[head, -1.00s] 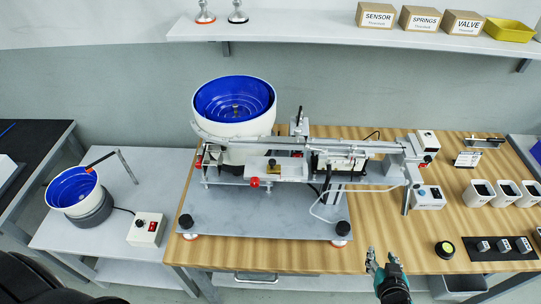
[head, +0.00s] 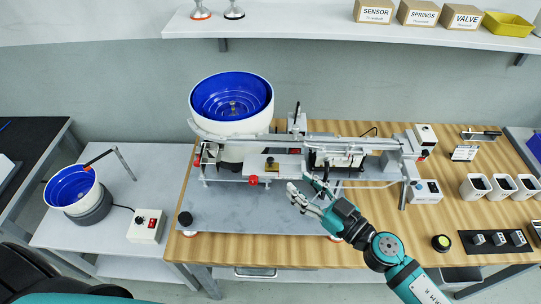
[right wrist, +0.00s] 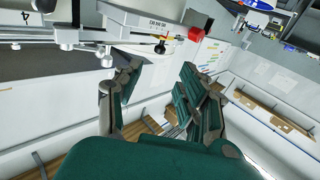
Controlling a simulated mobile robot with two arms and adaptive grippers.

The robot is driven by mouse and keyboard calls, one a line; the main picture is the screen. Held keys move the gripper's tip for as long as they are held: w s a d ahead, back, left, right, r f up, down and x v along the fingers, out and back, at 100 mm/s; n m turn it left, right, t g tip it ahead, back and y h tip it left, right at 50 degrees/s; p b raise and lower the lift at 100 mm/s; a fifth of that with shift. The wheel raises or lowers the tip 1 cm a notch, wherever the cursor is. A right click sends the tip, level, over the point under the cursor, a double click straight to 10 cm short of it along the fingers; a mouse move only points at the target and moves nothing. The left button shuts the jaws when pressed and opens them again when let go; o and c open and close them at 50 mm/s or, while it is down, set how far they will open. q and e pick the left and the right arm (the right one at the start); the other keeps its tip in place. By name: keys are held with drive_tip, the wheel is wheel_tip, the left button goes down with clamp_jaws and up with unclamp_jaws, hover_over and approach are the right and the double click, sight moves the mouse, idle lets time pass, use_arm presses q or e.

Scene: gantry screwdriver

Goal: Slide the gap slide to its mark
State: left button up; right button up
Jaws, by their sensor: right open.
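What looks like the gap slide is a small pale plate with a brass block (head: 271,166) and a red knob (head: 253,180) on the front rail of the feeder machine. In the right wrist view, a red knob (right wrist: 196,34) shows beside a small printed label (right wrist: 160,23) that is too small to read surely. No mark can be made out. My right gripper (head: 302,190) is open and empty, in front of the machine, to the right of the red knob and apart from it. Its open fingers (right wrist: 160,78) also show in the right wrist view. My left gripper is out of view.
A blue-lined bowl (head: 232,97) stands behind the rail. The grey base plate (head: 235,213) lies below it. The wooden bench front is mostly clear.

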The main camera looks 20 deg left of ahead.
sight(273, 162)
drive_tip(key=x, duration=1.1)
drive_tip(key=shift+w+a, duration=0.1)
